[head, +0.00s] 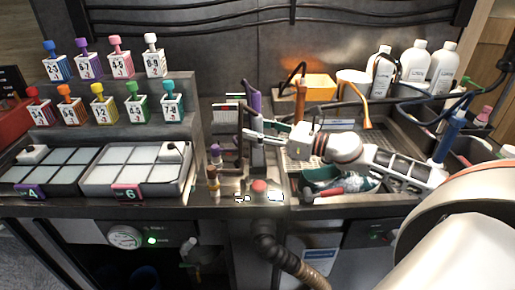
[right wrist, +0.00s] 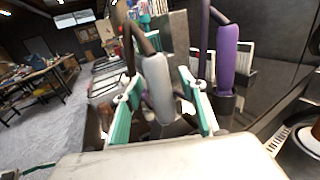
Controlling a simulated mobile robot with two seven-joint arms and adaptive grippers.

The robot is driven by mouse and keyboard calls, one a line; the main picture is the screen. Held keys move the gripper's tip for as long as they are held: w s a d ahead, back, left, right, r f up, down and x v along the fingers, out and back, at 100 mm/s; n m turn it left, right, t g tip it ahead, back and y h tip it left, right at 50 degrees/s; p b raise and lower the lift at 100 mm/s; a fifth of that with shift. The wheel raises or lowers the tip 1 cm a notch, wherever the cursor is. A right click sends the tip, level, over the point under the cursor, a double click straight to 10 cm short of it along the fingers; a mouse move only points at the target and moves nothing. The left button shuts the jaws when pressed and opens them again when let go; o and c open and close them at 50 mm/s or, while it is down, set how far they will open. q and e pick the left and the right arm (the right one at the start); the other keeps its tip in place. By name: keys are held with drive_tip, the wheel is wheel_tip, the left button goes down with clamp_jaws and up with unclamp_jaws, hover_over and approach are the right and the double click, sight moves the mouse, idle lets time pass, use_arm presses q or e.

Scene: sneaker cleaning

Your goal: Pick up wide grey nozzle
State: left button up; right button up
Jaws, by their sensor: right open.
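A grey handled tool (right wrist: 158,85), which looks like the wide grey nozzle, stands upright in the right wrist view with a dark bent tube at its top. My right gripper (right wrist: 160,103) is open, with one teal-padded finger on each side of the grey handle. I cannot tell whether either pad touches it. In the head view the right gripper (head: 264,135) reaches in from the right to the tool stand at the middle of the bench. My left gripper is not in view.
A purple-handled tool (right wrist: 228,62) stands close to the right of the grey one; it also shows in the head view (head: 256,102). A red button (head: 259,187) sits at the bench's front. White bottles (head: 414,60) stand at the back right, and numbered colored bottles (head: 104,100) at left.

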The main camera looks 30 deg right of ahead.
clamp_jaws()
drive_tip(key=shift+r, duration=0.15)
